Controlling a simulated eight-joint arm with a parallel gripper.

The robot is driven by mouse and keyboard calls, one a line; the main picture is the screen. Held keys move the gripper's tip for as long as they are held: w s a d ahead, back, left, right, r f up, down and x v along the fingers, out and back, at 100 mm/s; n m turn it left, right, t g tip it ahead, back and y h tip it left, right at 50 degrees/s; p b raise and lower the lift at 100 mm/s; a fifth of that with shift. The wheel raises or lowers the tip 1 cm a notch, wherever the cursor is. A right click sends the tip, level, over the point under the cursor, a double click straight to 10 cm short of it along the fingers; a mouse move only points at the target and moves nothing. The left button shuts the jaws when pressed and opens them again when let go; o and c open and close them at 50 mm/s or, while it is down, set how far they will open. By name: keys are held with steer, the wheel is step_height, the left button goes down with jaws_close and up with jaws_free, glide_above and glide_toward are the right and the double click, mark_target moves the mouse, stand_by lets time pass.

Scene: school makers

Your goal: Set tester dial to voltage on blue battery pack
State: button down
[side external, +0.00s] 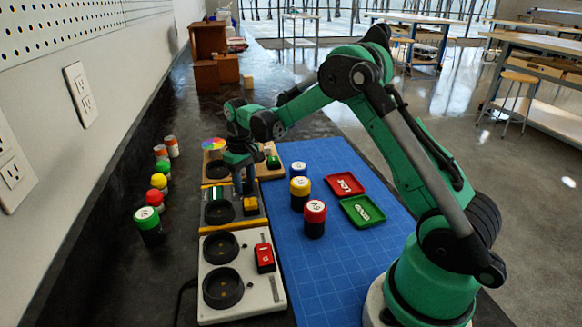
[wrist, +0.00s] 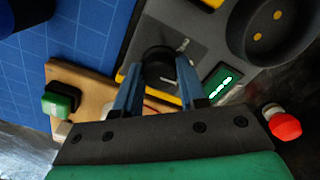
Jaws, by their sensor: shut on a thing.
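The tester (side external: 209,222) is a yellow-edged box with a grey top, a round black socket (side external: 219,212) and a small lit display; the display (wrist: 222,84) shows green marks in the wrist view. Its black dial (wrist: 158,68) sits between my fingers in that view. My gripper (wrist: 158,82) is shut on the dial; from the side, my gripper (side external: 245,188) points down over the tester and hides the dial. The blue-capped battery pack (side external: 298,170) stands upright on the blue mat, right of the tester. The dial setting and the label writing are too small to read.
Yellow-capped (side external: 300,192) and red-capped (side external: 315,217) packs stand nearby on the mat (side external: 310,270), beside red (side external: 344,184) and green (side external: 362,210) trays. A white two-socket unit (side external: 240,308) is in front. A wooden board with a green button (side external: 273,162) lies behind. Several capped cylinders line the wall side.

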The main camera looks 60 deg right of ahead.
mark_target(244, 183)
steer(key=m, duration=1.4)
steer(key=shift+m, duration=0.3)
stand_by(0.4)
steer(key=shift+c, duration=2.4)
jaws_free()
steer(key=shift+r, duration=2.85)
